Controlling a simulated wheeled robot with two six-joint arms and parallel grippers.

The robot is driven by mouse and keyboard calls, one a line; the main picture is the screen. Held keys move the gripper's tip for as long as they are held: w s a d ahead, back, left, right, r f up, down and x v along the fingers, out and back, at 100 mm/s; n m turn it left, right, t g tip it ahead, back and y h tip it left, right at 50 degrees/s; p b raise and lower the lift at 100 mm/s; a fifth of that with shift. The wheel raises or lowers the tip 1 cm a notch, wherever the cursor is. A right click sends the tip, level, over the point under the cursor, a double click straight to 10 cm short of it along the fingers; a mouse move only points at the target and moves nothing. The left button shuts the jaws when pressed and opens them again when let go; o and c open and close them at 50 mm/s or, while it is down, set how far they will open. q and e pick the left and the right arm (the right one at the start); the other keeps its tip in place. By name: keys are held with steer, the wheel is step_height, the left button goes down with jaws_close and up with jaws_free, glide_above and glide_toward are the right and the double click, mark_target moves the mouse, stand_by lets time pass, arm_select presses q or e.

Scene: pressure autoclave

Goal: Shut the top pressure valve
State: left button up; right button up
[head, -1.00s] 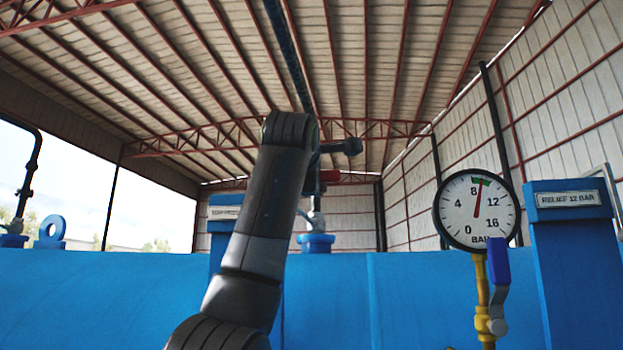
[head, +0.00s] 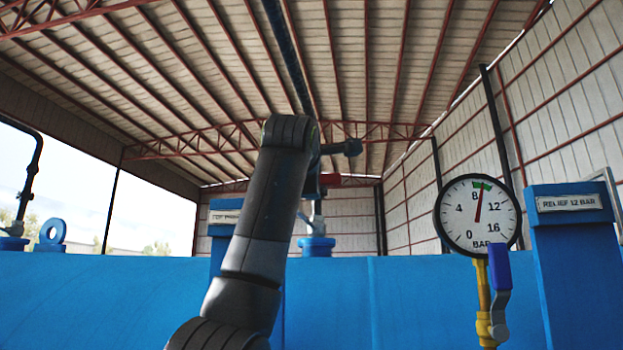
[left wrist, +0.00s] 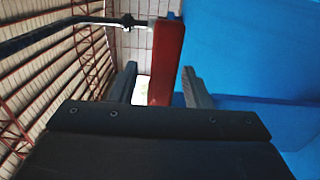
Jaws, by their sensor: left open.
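The top valve stands on a blue flange (head: 317,243) on top of the blue vessel, mostly behind my left arm in the head view. The end of its red lever (head: 330,180) shows just right of the arm. In the left wrist view the red lever (left wrist: 166,50) runs between the two fingers of my left gripper (left wrist: 158,84). The fingers are open, with a visible gap on the left side; contact on the right cannot be told. In the head view the gripper is largely hidden by my arm. My right gripper is not in view.
A pressure gauge (head: 478,214) at right reads about 9 bar. Below it is a yellow valve (head: 485,325) with a blue handle (head: 498,270). A blue post labelled RELIEF 12 BAR (head: 570,245) stands at right. A dark pipe (left wrist: 60,38) passes near the lever's far end.

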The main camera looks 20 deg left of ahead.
arm_select(q)
steer(key=b+v, duration=0.8)
steer(key=v, duration=0.9)
steer(key=shift+s, duration=0.25)
steer(key=shift+a, duration=0.1)
